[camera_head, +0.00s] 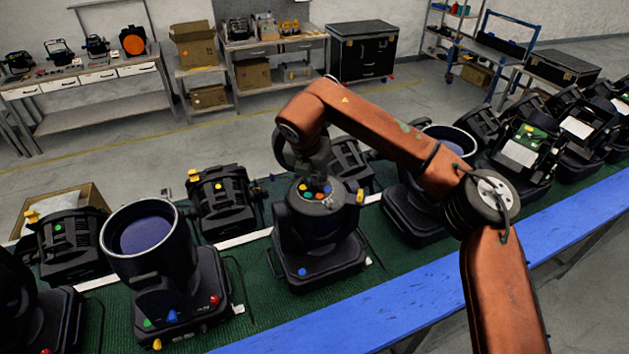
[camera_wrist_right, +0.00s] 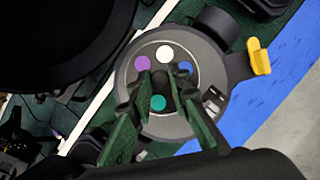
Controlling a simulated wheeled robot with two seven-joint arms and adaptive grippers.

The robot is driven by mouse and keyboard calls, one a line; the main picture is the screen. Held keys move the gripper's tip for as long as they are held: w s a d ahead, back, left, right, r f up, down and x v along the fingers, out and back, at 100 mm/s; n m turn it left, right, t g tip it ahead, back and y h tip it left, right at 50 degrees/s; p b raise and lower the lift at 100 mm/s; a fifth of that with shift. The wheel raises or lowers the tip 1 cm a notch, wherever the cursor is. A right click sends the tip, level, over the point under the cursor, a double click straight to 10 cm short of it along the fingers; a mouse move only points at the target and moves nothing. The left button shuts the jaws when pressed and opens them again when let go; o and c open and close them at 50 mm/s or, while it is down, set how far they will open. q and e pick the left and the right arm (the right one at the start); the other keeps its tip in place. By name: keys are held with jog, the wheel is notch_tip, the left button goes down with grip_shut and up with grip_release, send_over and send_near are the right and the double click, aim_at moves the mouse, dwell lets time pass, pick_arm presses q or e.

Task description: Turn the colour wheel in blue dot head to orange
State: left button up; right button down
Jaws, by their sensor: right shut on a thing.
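The blue dot head (camera_head: 330,262) stands in the middle of the green bench, with a blue dot (camera_head: 302,271) on its base front. Its colour wheel (camera_head: 322,201) is on top and shows coloured spots, among them orange, yellow and blue. In the wrist view the wheel (camera_wrist_right: 180,127) shows purple, white, blue and teal spots. My right gripper (camera_head: 308,182) reaches down over the wheel from above; in the wrist view its fingertips (camera_wrist_right: 160,82) are shut on the middle of the wheel, and they hide the hub and perhaps other spots. My left gripper is not in view.
A head with a big dark lens (camera_head: 145,235) stands to the left, and another head with a yellow tab (camera_head: 222,200) stands behind left. More heads line the bench at right. A yellow lever (camera_wrist_right: 259,57) sticks out beside the wheel. The blue front rail (camera_head: 400,300) is clear.

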dwell(0.3)
jog(key=c, duration=1.8)
grip_release()
jog(key=shift+r, duration=0.1)
jog(key=v, duration=1.1)
jog(key=shift+s+r, duration=0.25)
jog(key=shift+r, duration=0.1)
